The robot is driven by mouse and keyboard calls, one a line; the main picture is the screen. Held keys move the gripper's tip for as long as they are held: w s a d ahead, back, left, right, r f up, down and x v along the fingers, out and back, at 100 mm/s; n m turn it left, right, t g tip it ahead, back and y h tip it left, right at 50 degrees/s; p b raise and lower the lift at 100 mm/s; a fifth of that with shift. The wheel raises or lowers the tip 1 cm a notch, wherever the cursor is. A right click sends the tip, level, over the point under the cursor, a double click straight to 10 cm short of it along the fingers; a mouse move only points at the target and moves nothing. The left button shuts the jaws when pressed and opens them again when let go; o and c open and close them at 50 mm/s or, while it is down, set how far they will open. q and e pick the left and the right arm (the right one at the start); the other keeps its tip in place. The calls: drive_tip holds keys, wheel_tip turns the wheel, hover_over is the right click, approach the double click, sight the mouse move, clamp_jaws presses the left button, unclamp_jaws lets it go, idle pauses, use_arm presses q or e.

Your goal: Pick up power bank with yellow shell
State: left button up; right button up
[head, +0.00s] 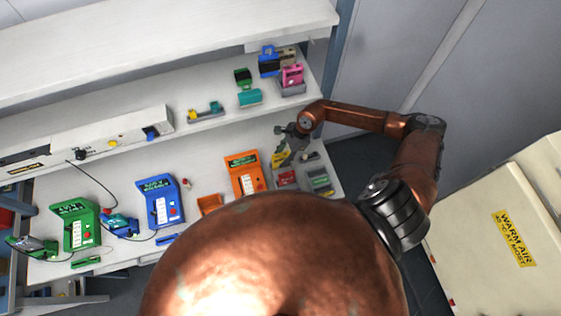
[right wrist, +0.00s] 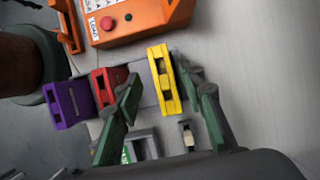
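The power bank with the yellow shell (right wrist: 165,80) stands in a grey holder in the right wrist view. In the head view a small part of it (head: 279,159) shows beside my right gripper (head: 291,144). My right gripper (right wrist: 160,78) is open, with its dark green fingers on either side of the yellow power bank. The right finger is close to the yellow shell, and I cannot tell whether it touches. The left finger is farther off, over the red power bank's side. My left gripper is not in view.
A red power bank (right wrist: 110,88) and a purple one (right wrist: 68,103) stand left of the yellow one. An orange tester (right wrist: 140,18) is just beyond them. A shelf (head: 215,112) with several small items runs behind the bench. Bare bench top lies right of the yellow one.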

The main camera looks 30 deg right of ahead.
sight(276, 162)
drive_tip(key=x, duration=0.1)
drive_tip(key=p+x, duration=0.1)
drive_tip(key=x, duration=0.1)
drive_tip(key=p+x, duration=0.1)
drive_tip(key=x, duration=0.1)
drive_tip(key=shift+w+a+r, duration=0.1)
drive_tip(key=shift+w, duration=0.25)
drive_tip(key=shift+w+a+f, duration=0.1)
drive_tip(key=shift+f, duration=0.4)
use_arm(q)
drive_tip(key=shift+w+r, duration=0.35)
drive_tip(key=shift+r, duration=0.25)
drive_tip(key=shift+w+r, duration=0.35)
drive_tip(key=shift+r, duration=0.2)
use_arm(e)
drive_tip(key=shift+c, duration=0.6)
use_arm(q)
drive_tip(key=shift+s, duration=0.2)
use_arm(e)
clamp_jaws()
